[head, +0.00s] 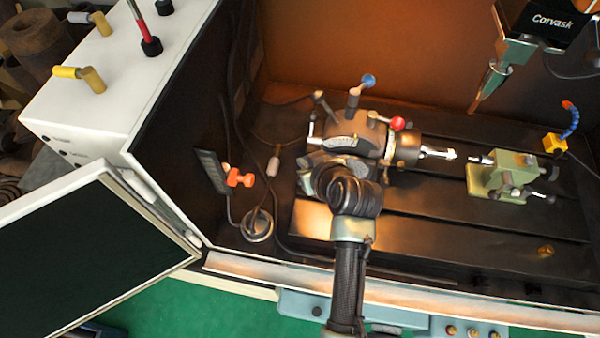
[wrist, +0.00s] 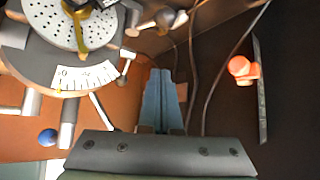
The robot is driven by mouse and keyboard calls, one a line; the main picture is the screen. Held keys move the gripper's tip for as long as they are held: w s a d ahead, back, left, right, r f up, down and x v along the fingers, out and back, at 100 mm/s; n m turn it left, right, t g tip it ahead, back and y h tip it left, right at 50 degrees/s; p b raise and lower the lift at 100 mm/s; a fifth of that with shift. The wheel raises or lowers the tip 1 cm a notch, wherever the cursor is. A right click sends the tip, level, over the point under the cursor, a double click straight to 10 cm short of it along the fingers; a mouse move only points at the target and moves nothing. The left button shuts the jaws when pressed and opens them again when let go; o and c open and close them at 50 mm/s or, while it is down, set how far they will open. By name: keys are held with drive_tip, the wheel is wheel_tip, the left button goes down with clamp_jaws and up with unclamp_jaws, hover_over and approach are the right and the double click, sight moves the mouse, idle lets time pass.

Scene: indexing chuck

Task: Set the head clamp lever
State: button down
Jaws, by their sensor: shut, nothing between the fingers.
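The dark round dividing head (head: 345,128) sits on the bed in the head view. It carries a blue-knobbed lever (head: 368,82), a red-knobbed lever (head: 398,123) and a slim metal lever (head: 311,128) at its left. I cannot tell which is the head clamp lever. In the wrist view its scale (wrist: 85,76) shows, with a small metal lever (wrist: 126,66) beside it and a blue knob (wrist: 47,137) below left. My gripper (wrist: 161,73) is shut and empty, with its tips right of the small lever and apparently apart from it. My arm hides the gripper in the head view.
An orange-red knob on a black plate (head: 209,170) stands left of the head; the orange knob (wrist: 243,68) shows in the wrist view. A green tailstock (head: 492,178) stands at right. Cables run along the left wall. An open door (head: 90,245) is at left.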

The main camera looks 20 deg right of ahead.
drive_tip(key=w+f, duration=0.1)
drive_tip(key=f, duration=0.1)
drive_tip(key=w+f+p, duration=0.1)
drive_tip(key=f, duration=0.1)
drive_tip(key=w+f+p, duration=0.1)
drive_tip(key=f, duration=0.1)
drive_tip(key=shift+w+f, duration=0.15)
drive_tip(key=shift+s+f, duration=0.3)
drive_tip(key=shift+s, duration=0.3)
